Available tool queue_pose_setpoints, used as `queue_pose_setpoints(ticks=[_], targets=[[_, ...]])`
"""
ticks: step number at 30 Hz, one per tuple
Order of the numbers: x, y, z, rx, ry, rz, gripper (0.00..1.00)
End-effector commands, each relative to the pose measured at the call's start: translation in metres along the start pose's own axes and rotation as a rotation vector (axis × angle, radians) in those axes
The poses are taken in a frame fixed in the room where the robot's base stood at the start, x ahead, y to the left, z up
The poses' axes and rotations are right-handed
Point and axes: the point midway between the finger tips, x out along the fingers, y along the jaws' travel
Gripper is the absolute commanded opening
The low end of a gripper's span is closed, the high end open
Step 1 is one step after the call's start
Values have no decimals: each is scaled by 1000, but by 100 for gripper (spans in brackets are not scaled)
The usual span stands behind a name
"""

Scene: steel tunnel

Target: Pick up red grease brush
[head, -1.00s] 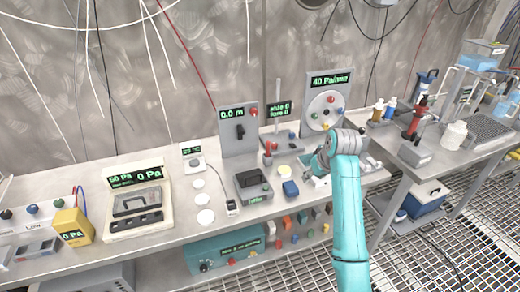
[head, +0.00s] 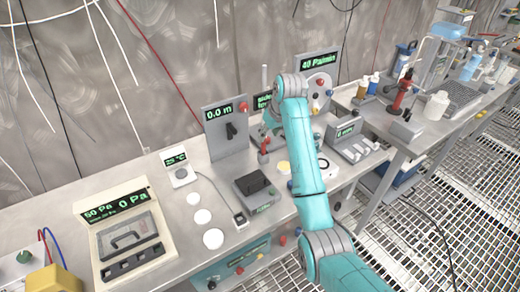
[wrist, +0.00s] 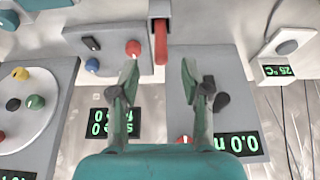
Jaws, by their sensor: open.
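A red stick-like piece (wrist: 160,42), which looks like the red grease brush, projects from a small grey holder (wrist: 160,8) at the top middle of the wrist view. In the head view the red piece (head: 265,146) shows small on the bench, just left of my arm. My gripper (wrist: 159,75) is open and empty. In the wrist picture its two green fingers lie below the red piece, one to each side of its line, and do not touch it. In the head view my wrist and arm partly hide the gripper.
A grey panel reading 0.0 m (head: 228,130) stands close to the left of my gripper. A dial panel (head: 318,85) stands behind my arm to the right. A black-topped box (head: 254,188) is on the bench in front. White discs (head: 203,216) lie further left.

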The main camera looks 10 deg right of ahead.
Motion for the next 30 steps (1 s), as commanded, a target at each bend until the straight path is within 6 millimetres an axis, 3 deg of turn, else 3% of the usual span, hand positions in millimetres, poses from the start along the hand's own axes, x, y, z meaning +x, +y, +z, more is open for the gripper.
queue_pose_setpoints(ticks=[3, 11, 21, 30], targets=[[17, 0, 0, 0, -2, -1, 47], [34, -1, -1, -1, -1, 0, 47], [76, -2, -3, 0, 0, 1, 47], [80, -2, -3, -1, 1, 1, 47]])
